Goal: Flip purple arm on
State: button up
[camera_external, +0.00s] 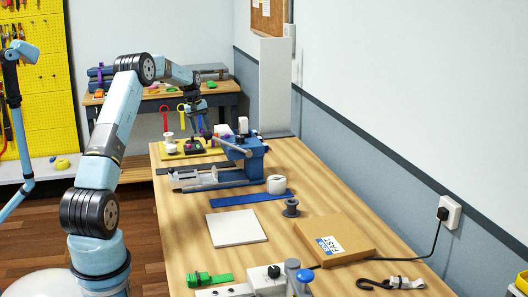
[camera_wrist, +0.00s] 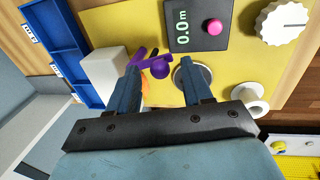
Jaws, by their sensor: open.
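The purple arm (camera_wrist: 151,61) shows in the wrist view as short purple bars with a round purple knob, above the yellow panel (camera_wrist: 120,22). My gripper (camera_wrist: 164,74) is open, with one blue finger on each side of the purple knob in this view. I cannot tell whether a finger touches it or how far below the fingertips it lies. In the external view my gripper (camera_external: 194,118) points down over the yellow panel (camera_external: 170,155) at the table's far end. The purple arm is too small there to make out its position clearly.
Around the purple arm are a dark display box (camera_wrist: 192,22) with a pink button, a white dial (camera_wrist: 282,22), a white block (camera_wrist: 104,70) and a white spool (camera_wrist: 250,98). A blue vise-like tool (camera_external: 240,152) stands nearer on the table. A tall grey panel (camera_external: 274,90) rises behind.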

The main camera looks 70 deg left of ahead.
jog(key=shift+f, duration=0.3)
grip_shut()
dwell(0.4)
